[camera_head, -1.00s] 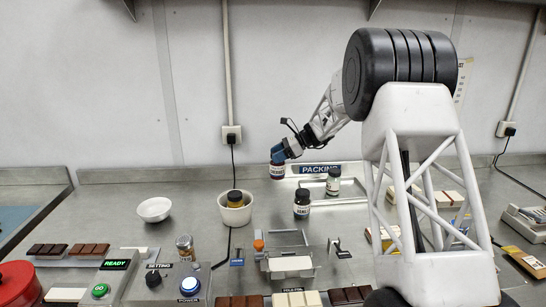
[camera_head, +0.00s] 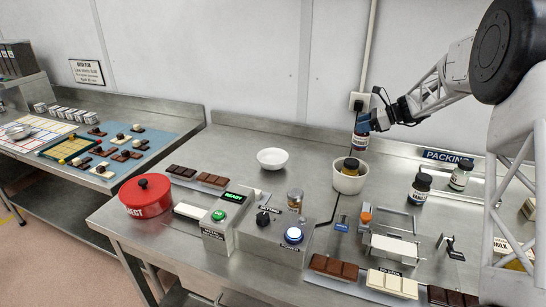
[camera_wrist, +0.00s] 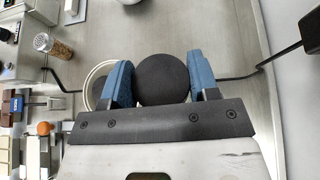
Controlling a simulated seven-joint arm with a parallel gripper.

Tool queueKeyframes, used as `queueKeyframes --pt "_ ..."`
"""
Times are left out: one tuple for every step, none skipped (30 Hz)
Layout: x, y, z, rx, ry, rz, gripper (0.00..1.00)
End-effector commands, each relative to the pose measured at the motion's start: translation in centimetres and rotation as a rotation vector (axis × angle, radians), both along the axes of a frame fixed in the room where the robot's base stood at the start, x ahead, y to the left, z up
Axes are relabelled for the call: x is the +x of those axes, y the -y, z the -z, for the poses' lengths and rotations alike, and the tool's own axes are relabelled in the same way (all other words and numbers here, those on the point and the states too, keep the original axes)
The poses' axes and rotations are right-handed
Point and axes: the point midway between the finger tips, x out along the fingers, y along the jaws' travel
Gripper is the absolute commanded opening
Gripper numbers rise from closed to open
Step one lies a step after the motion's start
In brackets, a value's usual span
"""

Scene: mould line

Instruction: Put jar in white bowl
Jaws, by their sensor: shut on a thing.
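My gripper (camera_head: 366,121) is shut on a jar (camera_head: 360,141) with a dark lid and a label, held in the air near the wall. In the wrist view, the jar's round black lid (camera_wrist: 163,79) sits between the blue fingers of my gripper (camera_wrist: 164,80). The white bowl (camera_head: 272,159) stands empty on the steel bench, to the left of the held jar.
Two more dark-lidded jars (camera_head: 420,187) (camera_head: 460,177) stand at right by the packing sign (camera_head: 448,156). Bench around the bowl is clear.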

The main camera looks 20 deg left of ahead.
Motion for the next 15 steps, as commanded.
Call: queueKeyframes --pt "-0.3 -1.8 -0.1 0.000 0.001 -0.007 0.24" --pt "-0.4 -2.8 -0.1 0.000 0.001 -0.010 0.24" --pt "-0.6 -4.0 -0.2 0.000 0.001 -0.013 0.24" --pt "-0.8 -4.9 -0.2 -0.001 0.002 -0.016 0.24" --pt "-0.9 -5.9 -0.2 -0.001 0.002 -0.018 0.24" --pt "-1.2 -7.1 -0.2 -0.001 0.002 -0.021 0.24" --pt "-1.4 -8.0 -0.3 0.000 0.003 -0.023 0.24" --pt "-1.6 -9.0 -0.3 0.000 0.003 -0.027 0.24" --pt "-1.8 -10.2 -0.3 0.000 0.003 -0.028 0.24" --pt "-2.1 -11.1 -0.3 0.000 0.003 -0.030 0.24" --pt "-2.3 -12.1 -0.3 0.000 0.002 -0.033 0.23" --pt "-2.6 -13.3 -0.4 0.000 0.002 -0.036 0.23" --pt "-2.9 -14.2 -0.4 0.000 0.002 -0.039 0.23" --pt "-3.2 -15.1 -0.4 0.000 0.002 -0.041 0.23" --pt "-3.5 -16.3 -0.4 0.000 0.002 -0.044 0.23"
